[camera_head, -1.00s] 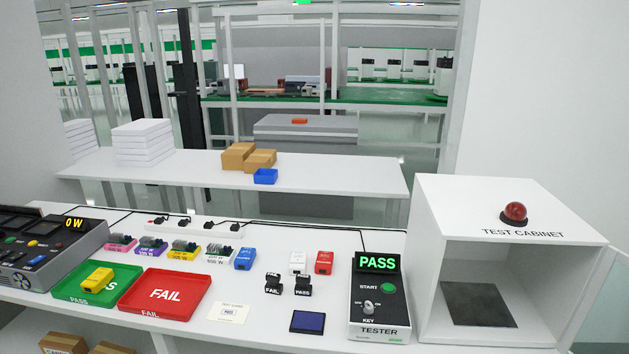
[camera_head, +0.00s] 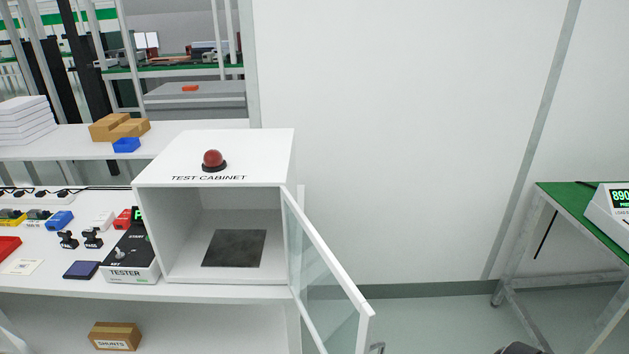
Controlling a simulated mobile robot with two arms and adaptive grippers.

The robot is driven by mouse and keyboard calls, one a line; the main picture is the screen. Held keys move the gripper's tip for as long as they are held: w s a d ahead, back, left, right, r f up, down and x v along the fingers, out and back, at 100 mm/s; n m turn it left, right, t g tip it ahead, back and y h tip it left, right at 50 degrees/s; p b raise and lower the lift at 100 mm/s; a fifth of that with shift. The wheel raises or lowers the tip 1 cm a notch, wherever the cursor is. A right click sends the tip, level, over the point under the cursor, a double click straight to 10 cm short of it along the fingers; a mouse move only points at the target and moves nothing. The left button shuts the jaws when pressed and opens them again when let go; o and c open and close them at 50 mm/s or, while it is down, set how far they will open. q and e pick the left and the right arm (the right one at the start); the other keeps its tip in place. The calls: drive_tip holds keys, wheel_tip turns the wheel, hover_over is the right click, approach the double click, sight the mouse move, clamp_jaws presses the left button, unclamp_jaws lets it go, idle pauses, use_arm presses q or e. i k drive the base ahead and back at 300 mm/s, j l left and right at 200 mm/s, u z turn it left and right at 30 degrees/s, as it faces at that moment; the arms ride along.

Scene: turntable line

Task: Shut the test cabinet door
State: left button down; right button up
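The white test cabinet (camera_head: 210,160) stands on the bench, with a red dome lamp (camera_head: 213,160) on top. Its front is open and a dark flat mat (camera_head: 235,248) lies inside. The cabinet door (camera_head: 322,262), a glass pane in a white frame, is hinged at the right side of the opening. It stands wide open, swung out toward me and to the right. A grey handle (camera_head: 377,348) shows at its free edge, cut by the bottom of the picture. I see no gripper fingers in this view.
Left of the cabinet are the tester (camera_head: 130,262), a blue-screened device (camera_head: 81,270) and small coloured parts. A SHUNTS box (camera_head: 115,336) sits on the lower shelf. Bare floor (camera_head: 430,312) lies right of the door, before a green-topped table (camera_head: 575,205). A dark rounded piece cuts the bottom edge.

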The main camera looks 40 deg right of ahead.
sight(367, 314)
drive_tip(key=l+u, duration=0.1)
drive_tip(key=l, duration=0.65)
drive_tip(key=k+l, duration=0.1)
drive_tip(key=l, duration=0.65)
drive_tip(key=u, duration=0.05)
